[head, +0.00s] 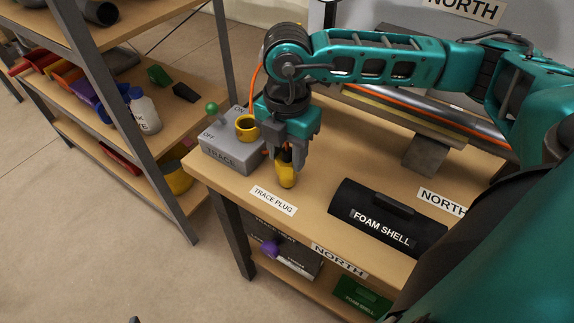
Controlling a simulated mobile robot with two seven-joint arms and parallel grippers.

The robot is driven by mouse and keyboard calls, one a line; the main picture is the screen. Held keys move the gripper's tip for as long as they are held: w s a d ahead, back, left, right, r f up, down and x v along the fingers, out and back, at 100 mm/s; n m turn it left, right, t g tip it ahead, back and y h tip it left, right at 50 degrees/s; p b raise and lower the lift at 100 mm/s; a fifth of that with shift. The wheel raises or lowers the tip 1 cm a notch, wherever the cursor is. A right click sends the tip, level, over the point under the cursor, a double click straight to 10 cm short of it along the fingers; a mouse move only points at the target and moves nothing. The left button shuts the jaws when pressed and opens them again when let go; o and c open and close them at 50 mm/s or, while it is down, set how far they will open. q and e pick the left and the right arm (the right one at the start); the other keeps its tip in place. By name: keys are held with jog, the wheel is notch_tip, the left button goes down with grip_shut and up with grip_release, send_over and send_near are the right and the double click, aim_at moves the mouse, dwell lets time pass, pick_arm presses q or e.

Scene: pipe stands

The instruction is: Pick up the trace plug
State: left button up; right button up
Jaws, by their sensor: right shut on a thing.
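The yellow trace plug (287,176) is upright between the fingers of my right gripper (286,158), which points down and is shut on it. The plug is just behind the white TRACE PLUG label (273,200) on the wooden table. I cannot tell whether its lower end touches the tabletop. The plug's upper part is hidden by the fingers. My left gripper is not in view.
A grey TRACE box (226,155) with a yellow socket (247,128) and green-knobbed lever stands left of the gripper. A black FOAM SHELL (385,222) lies to the right. Behind is a long pipe (440,125) on stands. A loaded shelf (125,115) stands left.

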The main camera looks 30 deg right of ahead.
jog(key=shift+r+p, duration=2.5)
jog(key=shift+r, duration=1.3)
